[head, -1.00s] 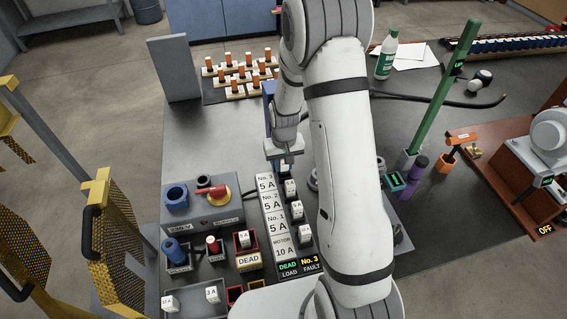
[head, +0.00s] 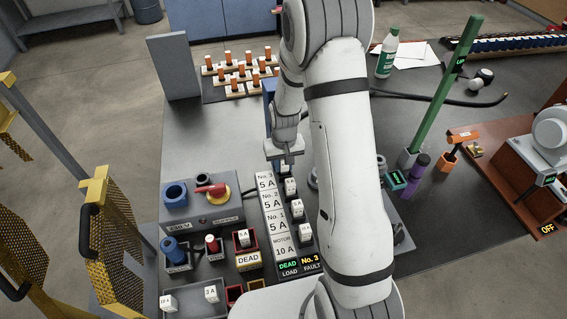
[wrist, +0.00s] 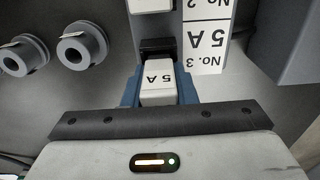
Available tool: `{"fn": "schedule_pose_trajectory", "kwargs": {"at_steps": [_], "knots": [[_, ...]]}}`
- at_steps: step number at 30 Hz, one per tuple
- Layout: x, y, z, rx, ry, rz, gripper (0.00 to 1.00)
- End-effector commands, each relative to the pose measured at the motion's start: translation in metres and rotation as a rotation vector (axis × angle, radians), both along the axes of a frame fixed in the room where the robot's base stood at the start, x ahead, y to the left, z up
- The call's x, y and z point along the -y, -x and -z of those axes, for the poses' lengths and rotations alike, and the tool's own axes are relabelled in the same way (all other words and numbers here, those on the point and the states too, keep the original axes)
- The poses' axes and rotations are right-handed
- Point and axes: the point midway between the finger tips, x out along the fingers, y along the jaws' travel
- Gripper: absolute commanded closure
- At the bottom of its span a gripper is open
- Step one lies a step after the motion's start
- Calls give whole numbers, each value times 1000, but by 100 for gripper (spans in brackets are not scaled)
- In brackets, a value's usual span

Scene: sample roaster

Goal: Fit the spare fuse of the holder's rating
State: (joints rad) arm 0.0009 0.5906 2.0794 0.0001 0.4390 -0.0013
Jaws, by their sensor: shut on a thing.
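My gripper (head: 284,160) is over the top end of the fuse block, beside the No. 3 label. In the wrist view its blue fingers (wrist: 158,97) are shut on a white fuse (wrist: 158,84) marked 5 A. The fuse is at the black holder (wrist: 157,48) of No. 3; I cannot tell whether it is fully seated. The label strip (head: 271,208) reads 5 A for No. 3, No. 2 and No. 1, and 10 A for the motor. The display (head: 300,266) reads DEAD load and No. 3 fault.
White fuses stand in the other holders (head: 297,208). A 3 A fuse (head: 211,294) and another fuse (head: 167,302) lie in the front tray. A red box (head: 244,240) holds another fuse. The supply box with a red handle (head: 210,190) stands left of the block.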

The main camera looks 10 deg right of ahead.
Motion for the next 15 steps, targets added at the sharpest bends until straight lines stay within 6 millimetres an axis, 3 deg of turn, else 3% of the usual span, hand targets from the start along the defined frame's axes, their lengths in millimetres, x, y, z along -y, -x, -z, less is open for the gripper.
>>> {"fn": "schedule_pose_trajectory", "kwargs": {"at_steps": [5, 15], "knots": [[0, 0, 7, 0, 0, 0, 100], [0, 0, -6, 1, 0, 0, 100]]}}
